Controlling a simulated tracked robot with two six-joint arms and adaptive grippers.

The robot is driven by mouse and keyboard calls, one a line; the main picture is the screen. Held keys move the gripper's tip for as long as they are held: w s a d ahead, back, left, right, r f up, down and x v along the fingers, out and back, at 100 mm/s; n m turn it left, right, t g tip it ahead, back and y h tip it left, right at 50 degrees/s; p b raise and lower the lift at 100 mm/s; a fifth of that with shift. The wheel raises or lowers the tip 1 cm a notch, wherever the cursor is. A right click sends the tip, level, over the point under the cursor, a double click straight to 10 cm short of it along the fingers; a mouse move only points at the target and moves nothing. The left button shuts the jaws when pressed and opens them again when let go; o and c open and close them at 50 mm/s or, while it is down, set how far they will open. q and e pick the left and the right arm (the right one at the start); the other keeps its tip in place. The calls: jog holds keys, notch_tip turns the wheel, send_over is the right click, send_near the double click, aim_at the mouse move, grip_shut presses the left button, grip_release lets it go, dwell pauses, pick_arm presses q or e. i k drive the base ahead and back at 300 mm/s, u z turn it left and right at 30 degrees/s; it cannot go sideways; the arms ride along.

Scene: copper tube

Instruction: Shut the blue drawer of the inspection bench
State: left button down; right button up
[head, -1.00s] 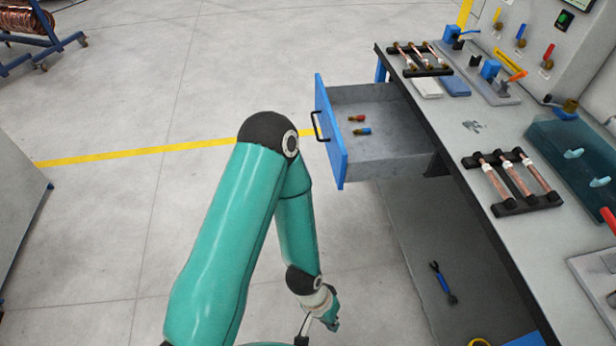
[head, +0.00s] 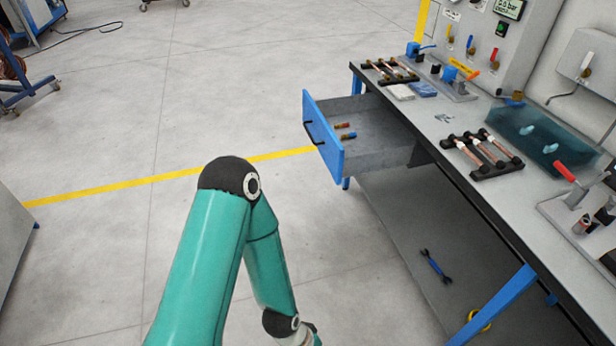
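The blue drawer (head: 322,140) of the inspection bench (head: 452,168) stands pulled out to the left, with its black handle (head: 312,133) on the blue front. Two small fittings (head: 346,131) with red, blue and brass parts lie inside its grey box. My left arm comes up from the bottom, in front of and below the drawer, apart from it. Its gripper is cut off by the bottom edge of the view. My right gripper does not show.
Copper tubes on black racks (head: 484,154), blue and white cloths and a teal tray (head: 541,139) lie on the bench top. A blue wrench (head: 435,266) lies on the lower shelf. The floor left of the drawer is clear, crossed by a yellow line (head: 110,188).

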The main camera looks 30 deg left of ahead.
aim_at(382, 141)
jog(key=z, duration=0.15)
jog(key=i, duration=0.9)
jog(key=u, duration=0.05)
